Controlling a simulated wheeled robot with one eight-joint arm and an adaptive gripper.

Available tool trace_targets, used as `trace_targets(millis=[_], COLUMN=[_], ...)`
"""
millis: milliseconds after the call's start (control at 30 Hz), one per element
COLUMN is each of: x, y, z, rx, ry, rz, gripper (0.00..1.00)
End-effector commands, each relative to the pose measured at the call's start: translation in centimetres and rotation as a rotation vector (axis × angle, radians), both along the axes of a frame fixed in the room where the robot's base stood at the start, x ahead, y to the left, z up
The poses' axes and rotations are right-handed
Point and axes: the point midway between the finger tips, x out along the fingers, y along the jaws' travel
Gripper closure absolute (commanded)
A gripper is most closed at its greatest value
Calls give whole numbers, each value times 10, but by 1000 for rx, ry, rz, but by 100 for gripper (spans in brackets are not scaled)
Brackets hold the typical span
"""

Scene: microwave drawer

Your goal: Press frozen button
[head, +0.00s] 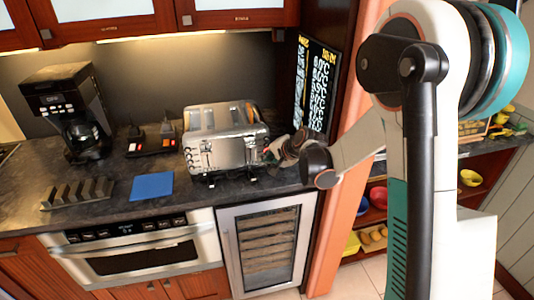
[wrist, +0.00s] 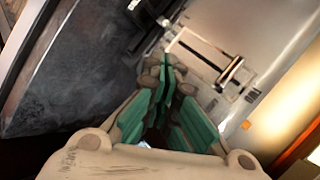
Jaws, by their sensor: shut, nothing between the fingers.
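The silver toaster (head: 222,150) stands on the dark counter, its slots on top and levers and knobs on its front. My gripper (head: 272,154) is at the toaster's right side in the head view, partly hidden behind my arm. In the wrist view, my gripper's teal fingers (wrist: 168,70) are shut and empty. Their tips are close to a silver panel (wrist: 205,62) with a long slot, which looks like the toaster. I cannot tell whether they touch it. The frozen button cannot be made out in either view.
A black coffee maker (head: 70,108), a blue mat (head: 152,186) and a dark rack (head: 78,193) are on the counter to the left. Below are the microwave drawer (head: 140,252) and a glass-door cooler (head: 266,247). A dark menu board (head: 317,85) stands behind my arm.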

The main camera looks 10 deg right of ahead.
Motion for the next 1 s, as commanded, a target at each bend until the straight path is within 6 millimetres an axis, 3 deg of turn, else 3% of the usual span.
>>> trace_targets(millis=[633,1000], x=[-14,-46], y=[0,0], z=[0,0], rx=[0,0], ry=[0,0], rz=[0,0], gripper=[100,100])
